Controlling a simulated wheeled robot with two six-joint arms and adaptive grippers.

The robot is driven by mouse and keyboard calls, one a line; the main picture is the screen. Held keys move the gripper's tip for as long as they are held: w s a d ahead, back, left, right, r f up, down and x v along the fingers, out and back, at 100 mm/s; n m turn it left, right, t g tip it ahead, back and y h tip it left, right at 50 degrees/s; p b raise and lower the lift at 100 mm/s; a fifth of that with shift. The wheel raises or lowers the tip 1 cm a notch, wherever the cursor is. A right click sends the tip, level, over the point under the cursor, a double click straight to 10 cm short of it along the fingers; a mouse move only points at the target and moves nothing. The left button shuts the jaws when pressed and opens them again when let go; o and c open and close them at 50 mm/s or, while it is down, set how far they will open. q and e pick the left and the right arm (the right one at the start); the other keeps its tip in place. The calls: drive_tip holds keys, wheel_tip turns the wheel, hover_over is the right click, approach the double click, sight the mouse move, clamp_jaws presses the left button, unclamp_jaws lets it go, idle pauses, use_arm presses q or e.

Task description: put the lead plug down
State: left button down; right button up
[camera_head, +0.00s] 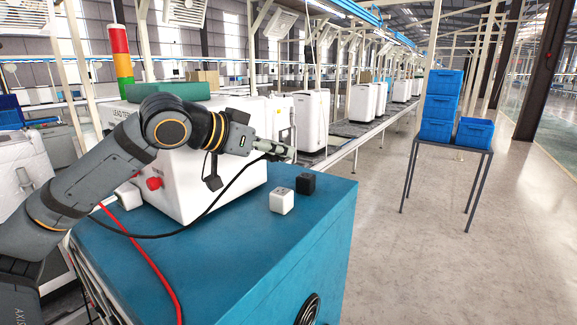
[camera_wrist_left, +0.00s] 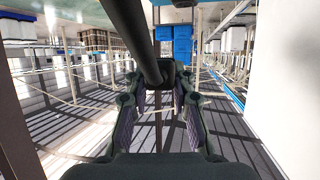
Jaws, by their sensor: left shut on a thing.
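My left gripper (camera_head: 279,150) reaches in from the left in the head view and is shut above the blue cabinet top. The left wrist view shows its two fingers (camera_wrist_left: 158,100) on either side of the dark end of a thick black lead, the lead plug (camera_wrist_left: 166,74). The black lead (camera_head: 152,236) runs from the gripper down across the cabinet top and to the left. The plug's shape is mostly hidden by the fingers in the head view. My right gripper is not in view.
The blue cabinet (camera_head: 235,265) carries a white tester box (camera_head: 180,185) with a red button (camera_head: 154,183), a white cube (camera_head: 281,200) and a black cube (camera_head: 305,183). A red cable (camera_head: 150,262) crosses its left part. Free top lies in front of the cubes. Blue crates (camera_head: 440,105) stand on a table right.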

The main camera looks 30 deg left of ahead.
sight(284, 158)
use_arm(q)
drive_tip(key=w+f, duration=0.1)
drive_tip(key=w+d+f+p, duration=0.1)
drive_tip(key=shift+f, duration=0.35)
drive_tip(key=shift+d+f+p, duration=0.3)
drive_tip(key=shift+f+p, duration=0.05)
drive_tip(key=shift+f, duration=0.05)
drive_tip(key=f+b, duration=0.2)
drive_tip(key=f, duration=0.1)
drive_tip(key=f+b, duration=0.1)
drive_tip(key=shift+w+f, duration=0.15)
drive_tip(key=shift+w, duration=0.15)
drive_tip(key=shift+r, duration=0.3)
drive_tip(key=shift+f+b, duration=0.4)
drive_tip(key=shift+f, duration=0.25)
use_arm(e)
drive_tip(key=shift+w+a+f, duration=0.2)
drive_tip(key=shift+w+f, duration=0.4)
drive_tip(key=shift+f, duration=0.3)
